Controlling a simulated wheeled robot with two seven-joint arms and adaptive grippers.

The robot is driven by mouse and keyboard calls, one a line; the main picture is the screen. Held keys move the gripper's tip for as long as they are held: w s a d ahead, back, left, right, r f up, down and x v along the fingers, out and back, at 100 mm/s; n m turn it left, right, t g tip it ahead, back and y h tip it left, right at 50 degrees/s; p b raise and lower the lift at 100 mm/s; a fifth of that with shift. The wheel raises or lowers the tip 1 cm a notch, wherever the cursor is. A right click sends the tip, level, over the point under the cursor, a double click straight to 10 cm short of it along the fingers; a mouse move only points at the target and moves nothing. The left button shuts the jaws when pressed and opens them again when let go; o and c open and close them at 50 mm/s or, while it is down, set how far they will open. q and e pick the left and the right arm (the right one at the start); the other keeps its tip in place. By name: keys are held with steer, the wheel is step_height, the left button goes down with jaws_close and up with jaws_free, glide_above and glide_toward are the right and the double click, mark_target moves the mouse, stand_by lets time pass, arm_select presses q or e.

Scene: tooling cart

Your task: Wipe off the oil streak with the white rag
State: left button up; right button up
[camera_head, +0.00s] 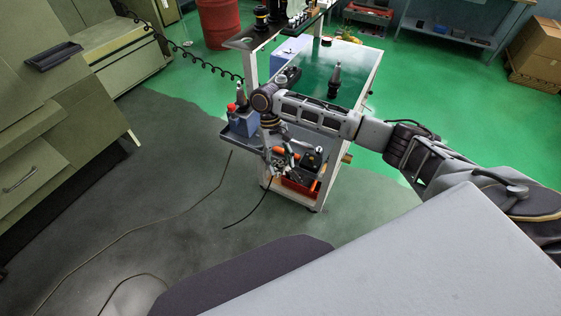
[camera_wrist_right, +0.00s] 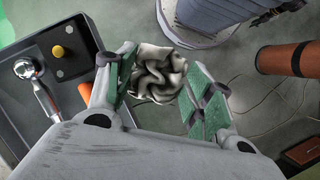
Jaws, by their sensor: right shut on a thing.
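The white rag (camera_wrist_right: 158,72) shows as a crumpled bundle between the fingers of my right gripper (camera_wrist_right: 163,82) in the right wrist view. The gripper is shut on it. In the head view my right gripper (camera_head: 284,163) hangs pointing down at the near end of the tooling cart (camera_head: 352,84), by its side tray. I cannot make out the rag there. I cannot pick out an oil streak in either view. My left gripper is not in view.
The cart's side tray (camera_head: 228,141) holds a blue-grey block (camera_head: 242,122) with a red-topped item. A tool holder (camera_head: 334,80) stands on the green cart top. An orange bin (camera_head: 300,187) sits lower down. A red drum (camera_head: 219,22) and cardboard boxes (camera_head: 540,45) stand farther back.

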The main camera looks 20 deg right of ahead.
steer(key=shift+w+a+f, duration=0.2)
steer(key=shift+w, duration=0.05)
steer(key=shift+w+a+f+n+h, duration=0.15)
steer(key=shift+w+a+n+h, duration=0.1)
steer(key=shift+a+n+h, duration=0.15)
steer(key=shift+w+a+f+n+h, duration=0.2)
steer(key=shift+a+n, duration=0.1)
steer(key=shift+a, duration=0.2)
steer(key=w+a+r+n+t+b, duration=0.2)
steer(key=w+a+n+t, duration=0.2)
steer(key=w+n+t, duration=0.4)
steer(key=w+a+r+n+t+b, duration=0.1)
steer(key=w+a+n+t+b, duration=0.1)
steer(key=w+a+n+t, duration=0.45)
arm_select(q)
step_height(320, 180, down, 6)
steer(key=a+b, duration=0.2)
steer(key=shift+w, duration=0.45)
arm_select(e)
steer(key=w+d+r+n+t+y, duration=0.1)
steer(key=d+r+n+t+y, duration=0.1)
steer(key=d, duration=0.6)
steer(key=w+d+r+n+t+y, duration=0.1)
steer(key=d+r+n+t+y, duration=0.2)
steer(key=d, duration=0.5)
step_height(320, 180, up, 2)
steer(key=shift+w+n+t+y, duration=0.3)
steer(key=shift+n+t, duration=0.15)
